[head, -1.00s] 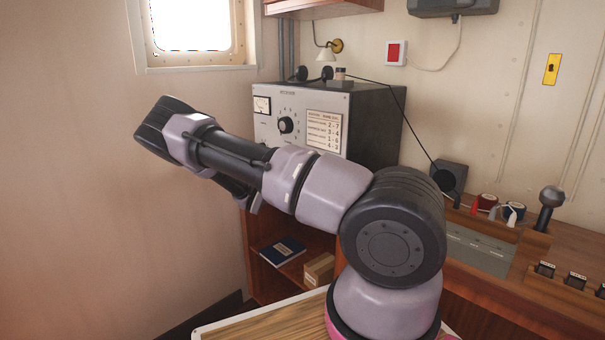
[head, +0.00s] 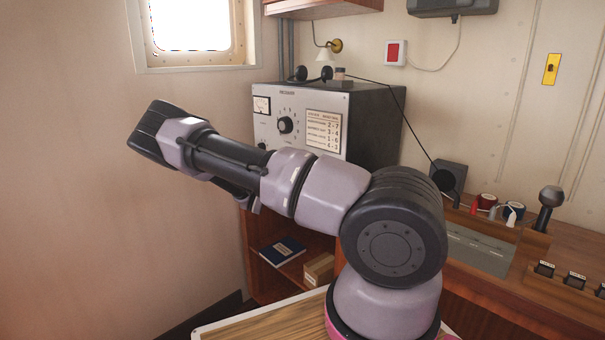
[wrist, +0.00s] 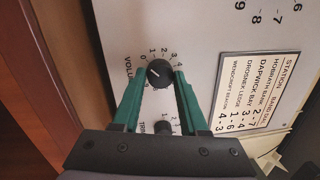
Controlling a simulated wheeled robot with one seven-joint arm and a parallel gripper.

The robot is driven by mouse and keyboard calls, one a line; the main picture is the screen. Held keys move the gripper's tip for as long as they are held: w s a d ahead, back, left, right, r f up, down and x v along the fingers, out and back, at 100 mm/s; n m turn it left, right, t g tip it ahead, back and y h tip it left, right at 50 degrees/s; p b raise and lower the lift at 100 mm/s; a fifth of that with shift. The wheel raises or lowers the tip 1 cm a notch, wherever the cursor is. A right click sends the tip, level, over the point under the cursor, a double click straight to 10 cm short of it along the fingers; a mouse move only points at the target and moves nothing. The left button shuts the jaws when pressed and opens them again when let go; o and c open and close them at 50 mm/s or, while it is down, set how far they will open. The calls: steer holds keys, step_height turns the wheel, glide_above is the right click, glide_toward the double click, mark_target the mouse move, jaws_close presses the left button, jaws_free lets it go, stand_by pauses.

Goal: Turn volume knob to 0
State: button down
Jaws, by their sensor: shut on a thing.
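The volume knob (wrist: 159,73) is a small black round knob with a light pointer mark, on the pale receiver panel in the wrist view. Small numbers ring it, and the word VOLUME is printed beside it. The pointer seems to lie toward the low numbers, but the exact number is too small to read. My gripper (wrist: 159,80) has its two green fingers on either side of the knob, shut on it. In the head view the receiver (head: 379,120) stands at the back, and my arm hides the volume knob and my fingertips.
A second small knob (wrist: 164,127) sits between my fingers, nearer the palm. A station card (wrist: 259,95) is to the right. A larger dial knob (head: 285,125) is higher on the panel. The wall is close on the left, and a wooden console (head: 560,255) is at right.

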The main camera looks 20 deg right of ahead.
steer(key=shift+c, duration=2.2)
jaws_free()
steer(key=shift+a, duration=0.1)
steer(key=v, duration=1)
steer(key=shift+s+a, duration=0.15)
steer(key=shift+a, duration=0.1)
